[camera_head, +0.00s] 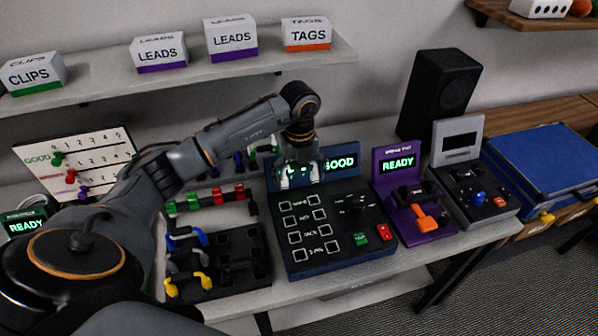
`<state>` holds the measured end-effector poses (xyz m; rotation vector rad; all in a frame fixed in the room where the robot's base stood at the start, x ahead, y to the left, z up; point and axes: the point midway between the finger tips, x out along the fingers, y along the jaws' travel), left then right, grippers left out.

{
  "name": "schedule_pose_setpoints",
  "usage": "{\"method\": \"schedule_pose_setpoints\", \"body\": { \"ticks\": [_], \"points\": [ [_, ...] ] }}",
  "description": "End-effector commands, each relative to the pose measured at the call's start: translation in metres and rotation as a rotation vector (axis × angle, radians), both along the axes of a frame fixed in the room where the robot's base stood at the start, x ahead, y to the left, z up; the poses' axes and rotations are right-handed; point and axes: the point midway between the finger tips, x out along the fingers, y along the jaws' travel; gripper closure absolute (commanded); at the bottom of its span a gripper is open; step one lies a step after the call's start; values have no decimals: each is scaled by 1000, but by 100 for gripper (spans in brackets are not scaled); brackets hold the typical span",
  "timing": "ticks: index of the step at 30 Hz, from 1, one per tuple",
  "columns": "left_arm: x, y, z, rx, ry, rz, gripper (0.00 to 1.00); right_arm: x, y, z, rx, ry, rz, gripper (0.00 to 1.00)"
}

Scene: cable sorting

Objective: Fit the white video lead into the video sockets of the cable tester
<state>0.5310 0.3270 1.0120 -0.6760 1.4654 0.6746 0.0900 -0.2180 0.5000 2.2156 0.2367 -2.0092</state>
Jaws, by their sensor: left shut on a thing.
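The cable tester (318,252) is a dark blue panel with white-framed squares on its left, a dial, and green and red buttons. Its upright display (338,166) reads GOOD at the right; my left gripper covers the left part. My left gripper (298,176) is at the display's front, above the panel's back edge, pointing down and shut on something. Small whitish parts show at its fingertips, seemingly the white video lead, but its shape is mostly hidden. I cannot tell whether it touches a socket. My right gripper is out of view.
A purple READY station (398,196) and a grey device (470,185) stand to the right. A shelf (190,75) with labelled boxes hangs behind. A blue case (545,155) is far right.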

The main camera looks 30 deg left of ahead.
Motion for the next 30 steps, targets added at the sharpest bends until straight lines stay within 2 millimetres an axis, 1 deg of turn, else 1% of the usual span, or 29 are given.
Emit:
{"method": "schedule_pose_setpoints", "body": {
  "ticks": [6, 11, 16, 19, 24, 30],
  "points": [
    [0, 0, -13, -1, 1, 1, 41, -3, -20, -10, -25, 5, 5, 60],
    [0, 0, -27, 0, 0, 1, 41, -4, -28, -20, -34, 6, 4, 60],
    [0, 0, -43, 0, 0, 0, 41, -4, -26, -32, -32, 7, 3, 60],
    [0, 0, -50, 0, -1, 0, 41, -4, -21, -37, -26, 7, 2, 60],
    [0, 0, -54, 0, -1, 0, 41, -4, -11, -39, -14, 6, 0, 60],
    [0, 0, -54, 0, -1, 0, 41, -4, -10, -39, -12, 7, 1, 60]
  ]
}}
